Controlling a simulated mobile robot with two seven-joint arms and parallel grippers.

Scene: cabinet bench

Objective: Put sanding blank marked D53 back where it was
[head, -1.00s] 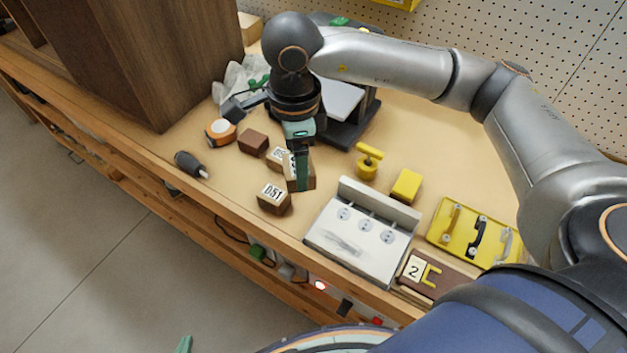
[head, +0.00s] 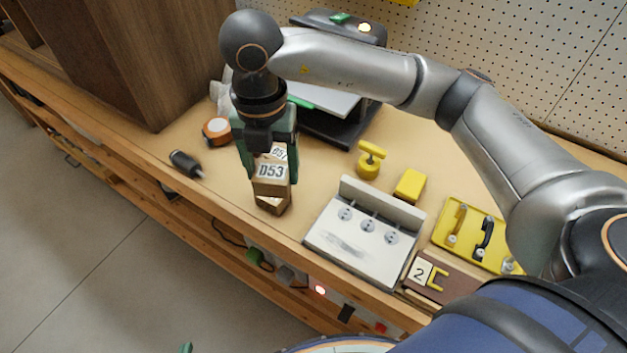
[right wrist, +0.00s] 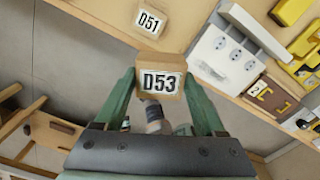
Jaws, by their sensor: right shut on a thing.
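The D53 sanding blank (head: 270,172) is a small wooden block with a white label. My right gripper (head: 267,150) is shut on it, and its green fingers sit either side of the blank (right wrist: 161,80) in the right wrist view. In the head view another wooden block (head: 272,205) shows below it, mostly hidden. The right wrist view shows a D51 block (right wrist: 150,21) on the bench near the front edge. A second label above D53 in the head view is partly covered. My left gripper (head: 186,347) shows only a green tip at the bottom edge.
A white panel with dials (head: 365,232) stands right of the blocks. A yellow block (head: 410,185), a yellow clamp-like piece (head: 369,160) and a yellow tray (head: 462,236) lie further right. A screwdriver (head: 186,163) and tape roll (head: 216,131) lie left. A cabinet (head: 150,60) stands behind.

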